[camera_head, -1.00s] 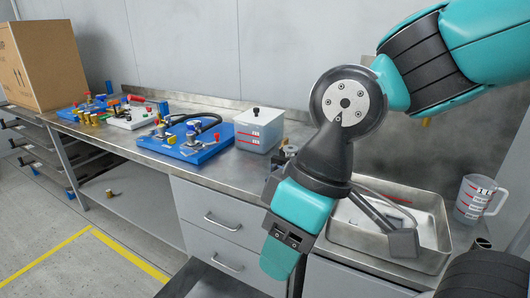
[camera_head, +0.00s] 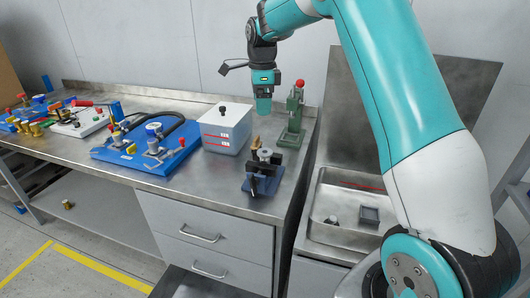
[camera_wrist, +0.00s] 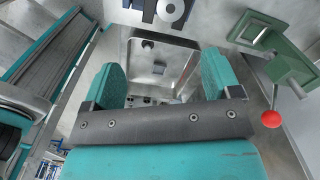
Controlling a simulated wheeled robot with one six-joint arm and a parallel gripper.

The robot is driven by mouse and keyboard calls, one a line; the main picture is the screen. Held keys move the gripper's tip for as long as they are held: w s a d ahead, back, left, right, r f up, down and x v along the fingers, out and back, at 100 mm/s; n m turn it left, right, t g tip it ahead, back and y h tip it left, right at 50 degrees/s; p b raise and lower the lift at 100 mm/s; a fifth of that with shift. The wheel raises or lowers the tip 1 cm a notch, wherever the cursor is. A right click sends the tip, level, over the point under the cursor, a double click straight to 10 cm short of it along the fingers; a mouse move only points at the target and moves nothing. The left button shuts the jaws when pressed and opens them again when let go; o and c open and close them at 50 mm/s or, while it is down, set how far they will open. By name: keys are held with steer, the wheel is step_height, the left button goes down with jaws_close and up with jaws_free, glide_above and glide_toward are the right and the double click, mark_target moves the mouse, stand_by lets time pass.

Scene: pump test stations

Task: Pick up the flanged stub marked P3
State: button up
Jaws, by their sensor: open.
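A small round silver flanged part (camera_head: 265,153) sits in a dark vise-like fixture (camera_head: 262,184) near the bench's right end. No P3 mark is readable on it, so I cannot tell whether it is the named stub. In the wrist view, a pale flanged disc with a dark centre (camera_wrist: 172,10) is cut off by the top edge. My gripper (camera_head: 263,113) hangs above and behind the fixture, pointing down and apart from it. In the wrist view, my gripper (camera_wrist: 163,70) has its two teal fingers wide apart with nothing between them.
A green press with a red knob (camera_head: 295,115) stands close right of my gripper. A white box (camera_head: 226,130) is left of the fixture. A blue pump board (camera_head: 148,147) lies further left. A metal sink tray (camera_head: 345,212) is at right, with small dark items inside.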

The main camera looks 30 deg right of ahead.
steer(key=d+f+m, duration=0.1)
steer(key=d+m, duration=0.1)
steer(key=p, duration=0.3)
glide_above(265, 152)
step_height(265, 152, down, 11)
steer(key=shift+d+f, duration=0.1)
steer(key=shift+f+p, duration=1.25)
steer(key=shift+f, duration=1.55)
steer(key=shift+w, duration=0.1)
steer(key=c, duration=1.1)
